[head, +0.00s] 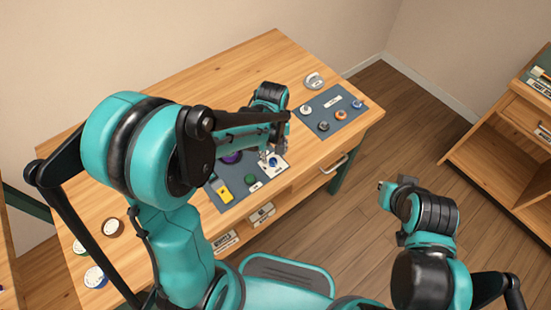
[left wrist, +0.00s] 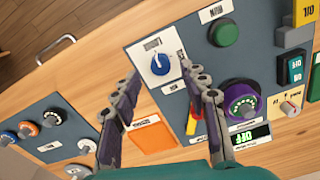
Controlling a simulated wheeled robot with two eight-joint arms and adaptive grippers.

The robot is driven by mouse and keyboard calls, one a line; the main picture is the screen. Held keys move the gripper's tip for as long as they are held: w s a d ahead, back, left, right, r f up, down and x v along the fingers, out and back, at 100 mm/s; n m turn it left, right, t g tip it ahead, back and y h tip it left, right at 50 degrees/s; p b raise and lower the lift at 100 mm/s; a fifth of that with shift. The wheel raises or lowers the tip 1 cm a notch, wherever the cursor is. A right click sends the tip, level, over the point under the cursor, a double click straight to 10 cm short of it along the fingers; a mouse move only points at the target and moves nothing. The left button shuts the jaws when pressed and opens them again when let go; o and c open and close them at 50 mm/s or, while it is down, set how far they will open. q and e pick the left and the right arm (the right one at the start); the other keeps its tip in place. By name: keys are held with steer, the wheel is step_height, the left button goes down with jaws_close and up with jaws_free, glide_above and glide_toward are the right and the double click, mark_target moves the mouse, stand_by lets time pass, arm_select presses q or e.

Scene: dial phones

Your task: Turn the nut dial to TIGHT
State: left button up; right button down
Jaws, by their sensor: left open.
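A blue dial knob (left wrist: 160,64) with a white pointer mark sits on a white plate (left wrist: 173,42) in the left wrist view; its small label is too blurred to read, so I cannot confirm that it is the nut dial. The blue knob also shows in the head view (head: 273,162), partly behind my gripper. My left gripper (left wrist: 159,70) is open and empty, with one finger on each side of the blue knob as seen from the wrist. I cannot tell whether they touch it. My right gripper (head: 392,190) is over the floor, right of the table.
Near the blue knob are a green button (left wrist: 224,33), a purple dial (left wrist: 241,100), an orange square (left wrist: 153,133) and a red-and-yellow piece (left wrist: 192,122). A second panel (head: 331,111) carries several small knobs. Loose round dials (head: 112,228) lie at the table's left end.

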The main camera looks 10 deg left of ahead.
mark_target(273, 160)
arm_select(q)
step_height(273, 160, down, 3)
steer(key=shift+f+b, duration=0.15)
steer(key=shift+b, duration=0.35)
jaws_close()
